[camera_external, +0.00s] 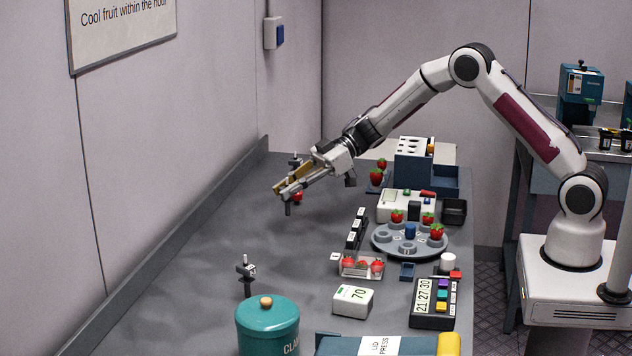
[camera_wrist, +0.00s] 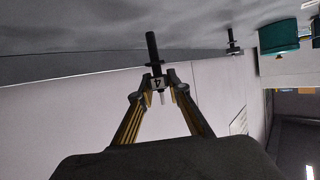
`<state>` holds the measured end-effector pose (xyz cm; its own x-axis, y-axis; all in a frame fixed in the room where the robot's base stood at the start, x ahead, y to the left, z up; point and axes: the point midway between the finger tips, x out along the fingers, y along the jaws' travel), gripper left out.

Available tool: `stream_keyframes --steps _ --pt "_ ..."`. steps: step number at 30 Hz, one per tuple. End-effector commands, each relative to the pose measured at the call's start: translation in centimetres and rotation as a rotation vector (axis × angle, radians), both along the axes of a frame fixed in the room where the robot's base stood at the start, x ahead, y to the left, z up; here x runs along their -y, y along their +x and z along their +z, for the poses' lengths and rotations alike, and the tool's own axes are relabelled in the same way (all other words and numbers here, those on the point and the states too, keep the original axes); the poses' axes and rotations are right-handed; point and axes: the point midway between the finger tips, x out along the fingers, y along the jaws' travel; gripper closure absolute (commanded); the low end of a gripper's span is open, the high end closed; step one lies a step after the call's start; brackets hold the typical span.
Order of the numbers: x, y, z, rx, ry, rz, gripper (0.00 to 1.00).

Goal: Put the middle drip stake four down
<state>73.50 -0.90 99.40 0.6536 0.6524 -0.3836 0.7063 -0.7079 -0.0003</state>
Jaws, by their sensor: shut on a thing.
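The stake's dark rod points away from the fingers toward the grey table. In the external view my gripper (camera_external: 284,189) is over the far left part of the table, and the dark rod of the held stake (camera_external: 288,209) hangs below it, about upright. Whether its tip touches the table I cannot tell. Another stake (camera_external: 246,272) stands upright nearer the camera; a similar one (camera_wrist: 233,45) shows in the wrist view. A third (camera_external: 295,161) is partly hidden behind my gripper.
A strawberry (camera_external: 298,197) shows just beside my gripper. A teal canister (camera_external: 267,328) stands at the front. A round tray (camera_external: 383,246) with strawberries, a clear punnet (camera_external: 345,270), a scale and a timer (camera_external: 421,321) fill the right side. The table's left middle is clear.

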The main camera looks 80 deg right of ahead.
Motion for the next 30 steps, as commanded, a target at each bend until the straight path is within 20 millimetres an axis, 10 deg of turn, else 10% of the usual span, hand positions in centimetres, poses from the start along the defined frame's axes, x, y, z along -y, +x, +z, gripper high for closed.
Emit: stream_keyframes --steps 30 --pt "0.0 0.0 -3.9 -0.001 0.001 0.000 0.94"
